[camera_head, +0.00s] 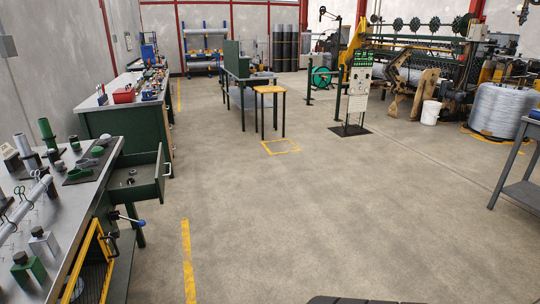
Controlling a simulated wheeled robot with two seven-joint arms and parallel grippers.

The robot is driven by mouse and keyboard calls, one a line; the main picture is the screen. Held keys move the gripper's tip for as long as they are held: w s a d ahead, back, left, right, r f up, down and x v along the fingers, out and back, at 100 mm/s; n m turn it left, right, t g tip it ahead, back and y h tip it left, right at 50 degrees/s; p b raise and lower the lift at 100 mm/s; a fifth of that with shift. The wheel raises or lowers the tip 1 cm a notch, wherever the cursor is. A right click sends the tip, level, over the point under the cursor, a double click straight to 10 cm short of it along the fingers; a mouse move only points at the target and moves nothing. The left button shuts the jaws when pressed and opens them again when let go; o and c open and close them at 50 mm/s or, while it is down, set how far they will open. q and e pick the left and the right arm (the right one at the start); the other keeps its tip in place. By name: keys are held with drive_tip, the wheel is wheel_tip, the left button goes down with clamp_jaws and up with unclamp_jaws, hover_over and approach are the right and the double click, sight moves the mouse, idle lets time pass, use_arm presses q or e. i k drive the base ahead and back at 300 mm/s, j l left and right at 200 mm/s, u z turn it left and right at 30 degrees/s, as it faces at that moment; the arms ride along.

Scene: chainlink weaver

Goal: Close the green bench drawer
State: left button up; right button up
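The green bench drawer (138,182) is pulled out from the right side of the near-left workbench (62,215). It stands open over the floor, with a few small items inside it and a handle on its front panel. Neither of my grippers shows in the head view, so I cannot see whether they are open or shut.
A yellow-framed mesh door (93,262) and a blue-knobbed lever (130,218) are below the drawer. The concrete floor (310,215) right of the drawer is clear.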

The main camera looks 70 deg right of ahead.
sight(138, 173)
drive_tip(key=l+z, duration=0.35)
drive_tip(key=i+l+z, duration=0.1)
drive_tip(key=l+z, duration=0.3)
drive_tip(key=i+l+z, duration=0.15)
drive_tip(key=l+z, duration=0.2)
drive_tip(key=l, duration=0.1)
